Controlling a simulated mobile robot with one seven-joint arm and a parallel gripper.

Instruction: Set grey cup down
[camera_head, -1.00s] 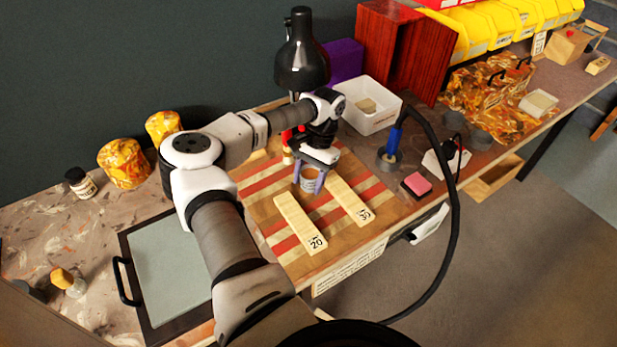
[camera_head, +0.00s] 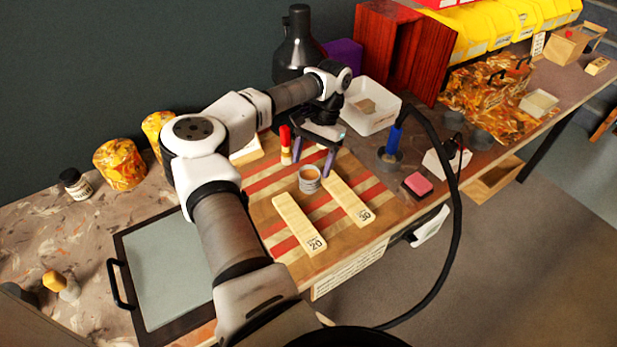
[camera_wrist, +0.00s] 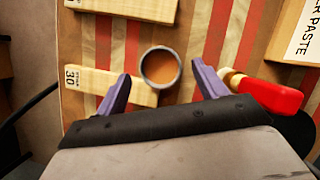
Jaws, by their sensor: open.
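The grey cup (camera_head: 310,179) stands upright on the red-and-tan striped board (camera_head: 262,207), with brown contents inside. In the wrist view the cup (camera_wrist: 160,66) is ahead of and between the fingers, clear of both. My gripper (camera_head: 313,166) is open and empty, raised behind the cup in the head view. Its two purple fingers also show in the wrist view (camera_wrist: 165,85), spread wide.
Wooden strips marked 20 (camera_head: 299,225) and 30 (camera_head: 349,202) lie in front of the cup. A white bin (camera_head: 371,106) and a soldering-iron-like blue tool (camera_head: 393,140) are to the right.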

